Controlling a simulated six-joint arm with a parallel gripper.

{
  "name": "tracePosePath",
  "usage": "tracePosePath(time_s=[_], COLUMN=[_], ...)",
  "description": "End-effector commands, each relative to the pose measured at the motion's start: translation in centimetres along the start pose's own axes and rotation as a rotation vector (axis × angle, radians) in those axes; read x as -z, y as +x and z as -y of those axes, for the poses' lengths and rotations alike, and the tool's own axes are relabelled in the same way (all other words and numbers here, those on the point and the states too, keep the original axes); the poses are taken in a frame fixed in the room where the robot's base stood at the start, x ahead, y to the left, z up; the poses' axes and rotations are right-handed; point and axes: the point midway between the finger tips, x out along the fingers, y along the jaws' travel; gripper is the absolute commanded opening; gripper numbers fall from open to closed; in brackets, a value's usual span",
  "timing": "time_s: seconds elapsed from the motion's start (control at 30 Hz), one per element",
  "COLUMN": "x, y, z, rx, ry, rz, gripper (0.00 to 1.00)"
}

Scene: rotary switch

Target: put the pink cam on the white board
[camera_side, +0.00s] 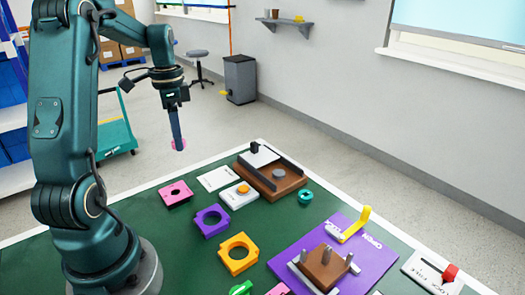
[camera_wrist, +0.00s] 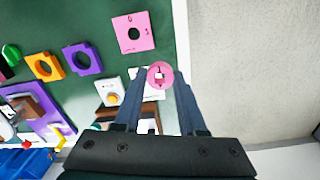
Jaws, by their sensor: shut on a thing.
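The pink cam, a small round disc with a central hole, is held at the tips of my gripper (camera_side: 178,138). It shows in the wrist view (camera_wrist: 153,82) between the two blue fingers, and in the side view (camera_side: 178,146) high above the table's far left corner. My gripper (camera_wrist: 160,80) is shut on it. A blank white board (camera_side: 217,178) lies flat on the green table, apart from the cam. In the wrist view the fingers and cam partly cover it. A second white board (camera_side: 238,195) with an orange knob lies beside it.
A pink plate with a hole (camera_side: 175,194), a purple plate (camera_side: 211,221) and an orange plate (camera_side: 238,254) lie along the left. A brown base (camera_side: 283,186) and a purple panel with a yellow lever (camera_side: 362,224) stand right. Bare green table shows between pieces.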

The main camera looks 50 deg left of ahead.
Motion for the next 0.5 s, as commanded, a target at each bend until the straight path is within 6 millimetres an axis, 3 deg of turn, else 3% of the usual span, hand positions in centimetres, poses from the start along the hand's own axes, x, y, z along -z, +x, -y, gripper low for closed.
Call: tracePosePath(time_s=[0.1,0.23,0.37,0.5], x=[-2.4,-3.0,-1.6,1.3], y=[-0.7,-1.2,-0.2,1.7], z=[0.2,0.7,0.3,-0.6], rx=[0.008,0.026,0.022,0.02], ry=[-0.082,-0.119,-0.12,-0.115], rz=[-0.006,-0.014,-0.012,-0.011], gripper=[0.0,0.0,0.0,0.0])
